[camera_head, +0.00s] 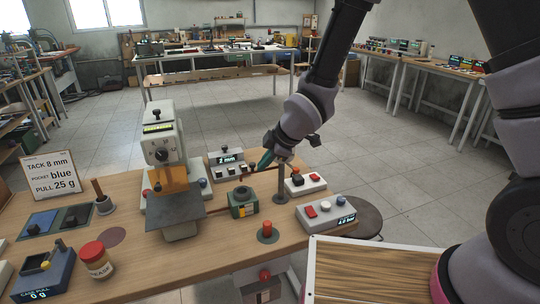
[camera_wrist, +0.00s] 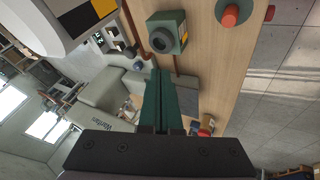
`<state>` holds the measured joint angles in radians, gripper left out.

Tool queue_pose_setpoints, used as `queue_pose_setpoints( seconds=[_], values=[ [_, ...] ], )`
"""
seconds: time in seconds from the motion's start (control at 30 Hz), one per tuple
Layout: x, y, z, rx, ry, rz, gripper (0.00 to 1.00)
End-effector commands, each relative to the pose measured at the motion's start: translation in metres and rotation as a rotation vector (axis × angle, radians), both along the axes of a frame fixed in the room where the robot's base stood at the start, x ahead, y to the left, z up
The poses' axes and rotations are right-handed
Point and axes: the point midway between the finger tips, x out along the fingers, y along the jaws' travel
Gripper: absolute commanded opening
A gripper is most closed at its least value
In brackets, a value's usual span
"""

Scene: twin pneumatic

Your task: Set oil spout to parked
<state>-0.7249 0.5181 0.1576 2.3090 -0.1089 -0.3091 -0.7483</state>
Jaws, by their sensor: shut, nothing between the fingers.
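My gripper (camera_head: 264,161) has dark green fingers, shut with nothing between them, above the bench behind the grey post (camera_head: 282,184). In the wrist view its closed fingers (camera_wrist: 161,80) point toward the green box. This green box (camera_head: 242,203) with a round dark face stands on the bench and also shows in the wrist view (camera_wrist: 166,34). A thin reddish-brown tube (camera_wrist: 134,27) runs beside the box, close to the fingertips in the picture; contact cannot be told. It may be the oil spout, but no label confirms this. Its far end is partly hidden by the fingers.
A press-like machine (camera_head: 162,135) with a grey plate stands left of the box. Button boxes (camera_head: 305,184) and (camera_head: 326,209) stand to the right. A red-topped knob (camera_head: 267,230) is in front. A wood-topped tray (camera_head: 375,270) fills the lower right.

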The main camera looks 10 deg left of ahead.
Motion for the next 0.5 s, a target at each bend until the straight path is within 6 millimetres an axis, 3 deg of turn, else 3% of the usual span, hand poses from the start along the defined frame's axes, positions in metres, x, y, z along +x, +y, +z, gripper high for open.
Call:
queue_pose_setpoints(
  seconds=[0.17,0.3,0.5],
  values=[
    [0.009,0.017,-0.031,-0.002,0.001,0.002,0.00],
    [0.032,0.025,-0.032,0.002,-0.001,-0.002,0.00],
    [0.044,0.030,-0.034,0.000,-0.001,0.000,0.00]
  ],
)
